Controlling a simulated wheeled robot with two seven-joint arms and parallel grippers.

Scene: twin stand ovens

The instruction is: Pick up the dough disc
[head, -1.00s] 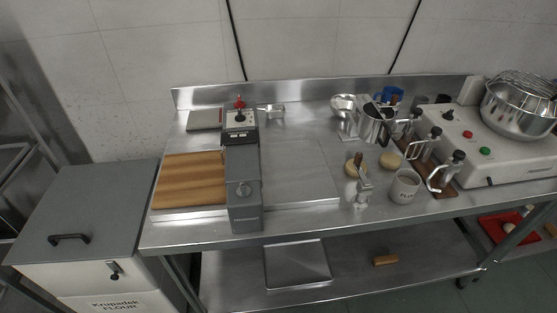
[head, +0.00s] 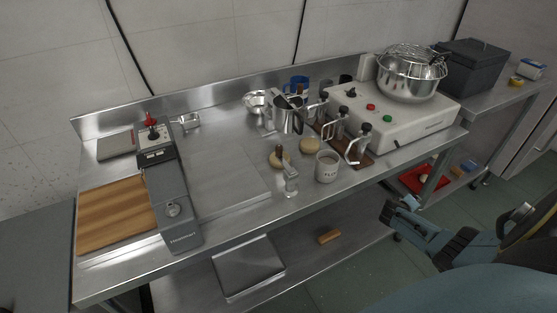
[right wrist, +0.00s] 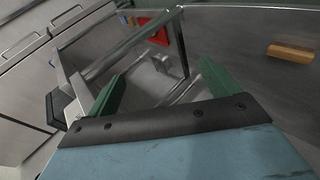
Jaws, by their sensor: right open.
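Two round, pale tan dough discs lie on the steel bench in the head view. One disc (head: 310,145) is in clear sight behind the white mug. The other disc (head: 273,160) is partly covered by a metal tool with a wooden handle. My right gripper (head: 397,211) is beyond the bench's front edge at the right, apart from both discs. In the right wrist view its green fingers (right wrist: 160,88) are spread with nothing between them. No dough disc shows in that view. My left gripper is not in view.
A white mug (head: 327,167) and the metal tool (head: 290,180) stand in front of the discs. Dispensers with dark knobs (head: 358,145), a metal pitcher (head: 284,117) and a white machine (head: 425,118) crowd around. A lower shelf holds a wooden block (head: 329,236).

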